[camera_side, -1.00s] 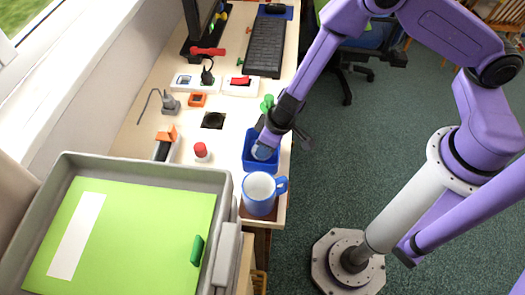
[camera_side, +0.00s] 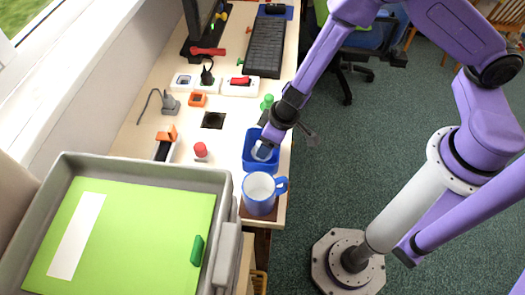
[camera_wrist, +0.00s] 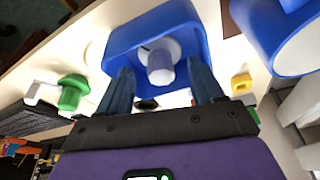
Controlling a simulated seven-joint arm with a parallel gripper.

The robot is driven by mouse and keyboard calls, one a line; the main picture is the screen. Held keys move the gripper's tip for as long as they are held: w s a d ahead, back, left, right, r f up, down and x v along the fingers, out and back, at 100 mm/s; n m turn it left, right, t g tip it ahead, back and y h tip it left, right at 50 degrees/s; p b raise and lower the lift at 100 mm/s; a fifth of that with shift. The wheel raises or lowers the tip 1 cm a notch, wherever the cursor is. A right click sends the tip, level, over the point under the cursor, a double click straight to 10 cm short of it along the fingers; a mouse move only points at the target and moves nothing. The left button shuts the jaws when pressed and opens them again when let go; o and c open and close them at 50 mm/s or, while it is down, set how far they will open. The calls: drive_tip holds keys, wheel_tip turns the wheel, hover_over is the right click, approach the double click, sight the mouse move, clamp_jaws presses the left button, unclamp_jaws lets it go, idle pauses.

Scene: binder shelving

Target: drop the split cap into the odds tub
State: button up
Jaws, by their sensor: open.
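The odds tub is the blue open box (camera_side: 250,164) near the table's right edge; it also shows in the wrist view (camera_wrist: 119,45). The split cap, a pale whitish-lavender round piece (camera_wrist: 160,66), is inside the tub, with a dark line on its rim that looks like a split. In the side view the cap (camera_side: 261,153) shows just below the fingers. My gripper (camera_wrist: 160,76) is open, its two dark blue fingers apart on either side of the cap in the picture. In the side view my gripper (camera_side: 266,146) is over the tub. Whether the fingers touch the cap cannot be told.
A blue mug (camera_side: 259,196) stands close in front of the tub. A green knobbed piece (camera_side: 267,102) stands behind it. A red-topped piece (camera_side: 200,149) and a square dark hole (camera_side: 213,120) are to the left. A grey tray with a green floor (camera_side: 143,169) fills the front left.

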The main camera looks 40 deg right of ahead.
drive_tip(key=v, duration=1.4)
drive_tip(key=shift+r, duration=0.3)
drive_tip(key=shift+d, duration=0.15)
drive_tip(key=c, duration=0.5)
drive_tip(key=shift+o, duration=0.2)
drive_tip(key=shift+s, duration=0.1)
drive_tip(key=s+d+r+n+g, duration=0.1)
drive_tip(key=s+d+r+n, duration=0.2)
drive_tip(key=s+d+r, duration=0.2)
drive_tip(key=s+d+r+n+g+h, duration=0.1)
drive_tip(key=s+d+r+n, duration=0.2)
drive_tip(key=s+d, duration=0.6)
wheel_tip(320, 180, up, 3)
drive_tip(key=s, duration=0.2)
drive_tip(key=shift+s+f+n+g, duration=0.25)
drive_tip(key=shift+s+n+g, duration=0.05)
drive_tip(key=shift+g, duration=0.1)
drive_tip(key=shift+d+r, duration=0.15)
drive_tip(key=shift+r, duration=0.15)
